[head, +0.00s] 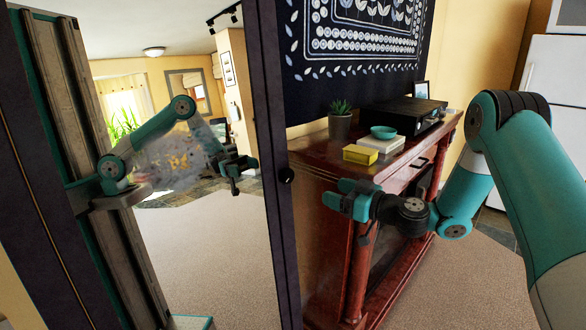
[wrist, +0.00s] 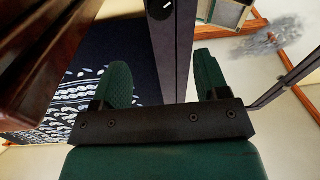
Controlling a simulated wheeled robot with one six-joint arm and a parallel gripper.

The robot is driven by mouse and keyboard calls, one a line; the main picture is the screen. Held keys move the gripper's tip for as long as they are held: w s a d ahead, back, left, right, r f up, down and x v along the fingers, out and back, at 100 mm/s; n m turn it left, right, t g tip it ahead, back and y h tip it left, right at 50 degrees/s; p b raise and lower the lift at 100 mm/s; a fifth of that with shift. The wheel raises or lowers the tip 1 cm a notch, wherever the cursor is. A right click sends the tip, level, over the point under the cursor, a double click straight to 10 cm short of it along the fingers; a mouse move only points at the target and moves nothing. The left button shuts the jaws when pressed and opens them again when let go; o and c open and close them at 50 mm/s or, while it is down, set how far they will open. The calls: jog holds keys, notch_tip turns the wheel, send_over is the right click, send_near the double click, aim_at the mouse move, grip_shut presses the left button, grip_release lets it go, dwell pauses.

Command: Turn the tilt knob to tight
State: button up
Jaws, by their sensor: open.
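The tilt knob (head: 286,175) is a small round black knob on the right side post of a tall standing mirror (head: 205,230). In the wrist view the knob (wrist: 160,9) shows at the top edge, partly cut off, with a small pale mark on it. My gripper (head: 337,194) is open and empty, to the right of the knob and apart from it. In the wrist view the dark mirror post (wrist: 172,50) runs between the two green fingers of my gripper (wrist: 164,72), with the knob beyond the fingertips. The knob's setting cannot be read.
A reddish wooden cabinet (head: 325,168) stands close behind my gripper. It bears a potted plant (head: 340,122), a yellow box (head: 360,154), a teal bowl (head: 384,132) and a black device (head: 402,115). A dark patterned hanging (head: 330,85) covers the wall. Carpet (head: 455,285) lies clear at right.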

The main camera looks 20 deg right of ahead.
aim_at(290, 176)
jog(key=p+x, duration=1.1)
jog(key=x, duration=0.3)
jog(key=shift+w+a, duration=0.1)
jog(key=shift+w, duration=0.05)
jog(key=c, duration=0.9)
